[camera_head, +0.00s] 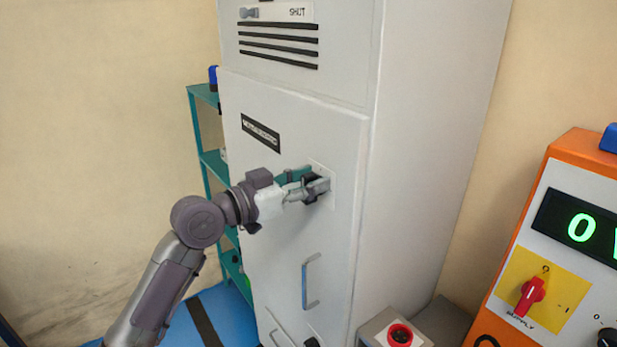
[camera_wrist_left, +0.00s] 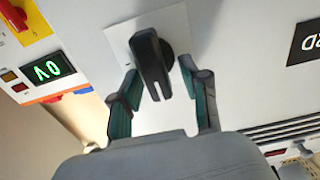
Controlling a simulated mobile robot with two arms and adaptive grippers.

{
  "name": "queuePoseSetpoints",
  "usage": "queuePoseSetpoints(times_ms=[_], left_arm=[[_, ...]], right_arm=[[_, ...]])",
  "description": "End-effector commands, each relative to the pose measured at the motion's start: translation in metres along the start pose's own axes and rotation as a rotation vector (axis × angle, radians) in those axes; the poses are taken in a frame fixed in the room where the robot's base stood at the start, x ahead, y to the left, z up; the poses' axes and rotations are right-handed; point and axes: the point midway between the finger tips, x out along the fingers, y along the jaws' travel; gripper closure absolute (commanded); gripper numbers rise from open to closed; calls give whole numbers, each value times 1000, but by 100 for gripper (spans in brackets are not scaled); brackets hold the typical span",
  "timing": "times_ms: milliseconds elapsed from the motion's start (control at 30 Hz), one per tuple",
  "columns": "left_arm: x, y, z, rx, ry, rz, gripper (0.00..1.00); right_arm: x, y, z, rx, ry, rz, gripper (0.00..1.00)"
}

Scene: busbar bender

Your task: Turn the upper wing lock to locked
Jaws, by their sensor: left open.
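The upper wing lock (camera_wrist_left: 152,62) is a black wing handle on a pale square plate on the grey cabinet door. In the left wrist view it sits between the two fingers of my left gripper (camera_wrist_left: 163,92), which is open, with a finger on each side and visible gaps. In the head view my left gripper (camera_head: 305,187) is at the upper door's lock plate (camera_head: 327,172) and hides most of the lock. I cannot tell from the views whether the lock reads locked. My right gripper is not in view.
The cabinet door has a blue handle (camera_head: 311,281) below the lock and a black label (camera_head: 261,133) above. An orange control panel (camera_head: 566,240) with a red switch stands at the right. A red button box (camera_head: 398,333) is low in front. Green shelving (camera_head: 207,128) stands at the left.

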Motion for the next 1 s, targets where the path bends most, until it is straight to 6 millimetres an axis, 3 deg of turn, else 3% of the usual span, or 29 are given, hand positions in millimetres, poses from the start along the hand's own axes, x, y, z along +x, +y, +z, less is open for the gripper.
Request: queuePoseSetpoints(times_ms=[100,367,733,1000], left_arm=[[0,0,0,0,0,0,56],[0,0,0,0,0,0,99],[-1,0,1,18,0,0,100],[-1,2,5,144,0,-1,100]], right_arm=[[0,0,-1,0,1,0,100],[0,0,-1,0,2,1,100],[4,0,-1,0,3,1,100],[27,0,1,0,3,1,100]])
